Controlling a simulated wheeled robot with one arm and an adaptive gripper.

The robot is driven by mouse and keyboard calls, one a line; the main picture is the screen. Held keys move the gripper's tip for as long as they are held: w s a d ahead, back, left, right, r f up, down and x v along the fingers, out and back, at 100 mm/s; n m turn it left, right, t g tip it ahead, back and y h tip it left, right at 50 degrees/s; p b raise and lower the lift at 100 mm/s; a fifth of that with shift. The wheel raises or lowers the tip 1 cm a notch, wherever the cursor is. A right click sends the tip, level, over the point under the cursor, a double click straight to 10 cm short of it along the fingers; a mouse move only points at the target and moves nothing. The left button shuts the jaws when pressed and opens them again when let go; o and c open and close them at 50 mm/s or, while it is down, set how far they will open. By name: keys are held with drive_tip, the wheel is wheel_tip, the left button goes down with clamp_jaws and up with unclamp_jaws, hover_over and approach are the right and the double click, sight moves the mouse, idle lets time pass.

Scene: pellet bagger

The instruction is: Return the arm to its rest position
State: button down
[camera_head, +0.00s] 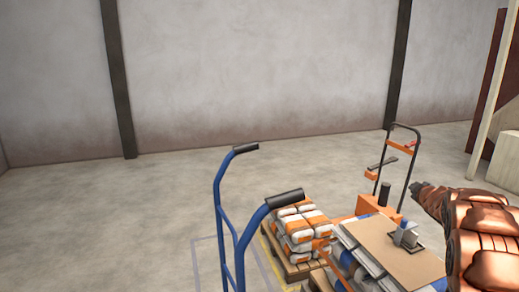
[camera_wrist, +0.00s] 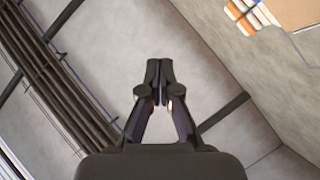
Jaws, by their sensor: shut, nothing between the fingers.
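My arm is copper-coloured and reaches in from the right edge of the head view. My gripper (camera_head: 418,190) is dark and small at its end, raised near the orange-framed truck and pointing left. In the wrist view my gripper (camera_wrist: 160,82) shows from behind, with its two black fingers drawn together at the tips. I see nothing held between them.
A pallet of orange and white bags (camera_head: 302,232) stands left of a stack topped by a brown board (camera_head: 395,250). A blue-framed cart (camera_head: 222,215) with black handles is in front. An orange pallet truck (camera_head: 378,205) stands behind. Bare floor (camera_head: 90,230) lies left.

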drive_tip(key=s+a+r+m+g+h+p, duration=0.1)
drive_tip(key=s+a+r+m+g, duration=0.15)
drive_tip(key=s+a, duration=0.4)
drive_tip(key=s+a+r+m+g+h+p, duration=0.1)
drive_tip(key=s+a+r+m+g, duration=0.2)
drive_tip(key=s, duration=0.7)
drive_tip(key=s+a+f+g+y, duration=0.2)
drive_tip(key=s+a, duration=0.7)
drive_tip(key=s, duration=0.5)
drive_tip(key=s+a+f+m+g+y+p, duration=0.1)
drive_tip(key=s+a+f+g+y, duration=0.1)
drive_tip(key=s+a+g, duration=0.3)
drive_tip(key=s+a+f+m+g+y+p, duration=0.1)
drive_tip(key=s+a+f+g, duration=0.2)
drive_tip(key=s+a, duration=1.1)
drive_tip(key=s, duration=1)
drive_tip(key=shift+s+f+y, duration=0.2)
drive_tip(key=shift+y, duration=0.2)
drive_tip(key=shift+m+g, duration=0.25)
